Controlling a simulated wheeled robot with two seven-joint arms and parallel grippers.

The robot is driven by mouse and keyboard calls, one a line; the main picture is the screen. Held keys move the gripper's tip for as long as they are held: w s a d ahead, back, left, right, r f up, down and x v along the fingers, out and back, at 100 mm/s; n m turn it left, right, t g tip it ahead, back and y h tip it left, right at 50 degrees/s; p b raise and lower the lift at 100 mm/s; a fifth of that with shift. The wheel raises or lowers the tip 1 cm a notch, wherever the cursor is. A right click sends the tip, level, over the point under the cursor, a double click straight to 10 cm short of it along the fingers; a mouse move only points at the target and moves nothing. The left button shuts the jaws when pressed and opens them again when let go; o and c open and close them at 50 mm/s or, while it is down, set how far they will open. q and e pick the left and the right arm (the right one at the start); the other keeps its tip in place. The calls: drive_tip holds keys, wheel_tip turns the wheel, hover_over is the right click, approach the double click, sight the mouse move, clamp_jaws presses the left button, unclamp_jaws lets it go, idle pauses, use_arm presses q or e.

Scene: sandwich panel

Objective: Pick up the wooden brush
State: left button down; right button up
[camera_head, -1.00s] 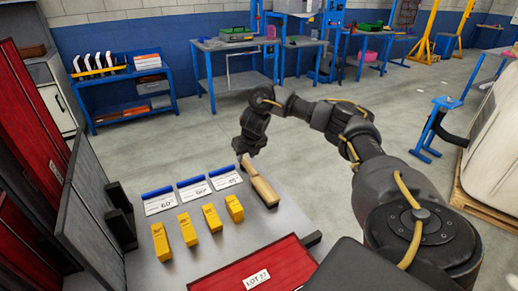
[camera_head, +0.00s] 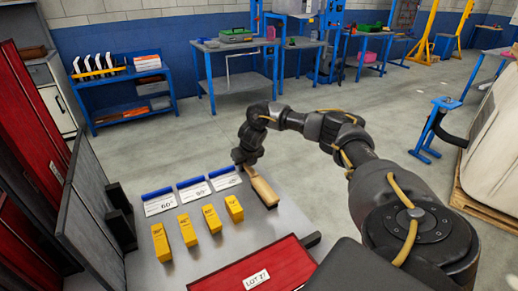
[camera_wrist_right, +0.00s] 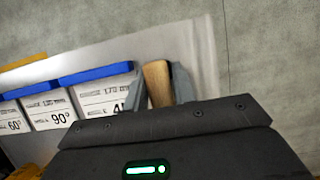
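The wooden brush (camera_head: 264,190) lies on the grey table (camera_head: 235,258), to the right of the white cards. Its light wooden body also shows in the right wrist view (camera_wrist_right: 157,82). My right gripper (camera_head: 243,163) is low over the far end of the brush, pointing down. In the right wrist view its two fingers (camera_wrist_right: 160,90) stand on either side of the wood, close to it. They look open, with no clear grip on the brush. The brush end under the fingers is partly hidden. My left gripper is not in view.
Three blue-topped cards (camera_head: 192,189) and several yellow blocks (camera_head: 187,230) stand left of the brush. A red tray (camera_head: 262,268) marked LOT is at the table's front. A dark upright panel (camera_head: 88,215) bounds the left side.

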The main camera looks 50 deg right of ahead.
clamp_jaws()
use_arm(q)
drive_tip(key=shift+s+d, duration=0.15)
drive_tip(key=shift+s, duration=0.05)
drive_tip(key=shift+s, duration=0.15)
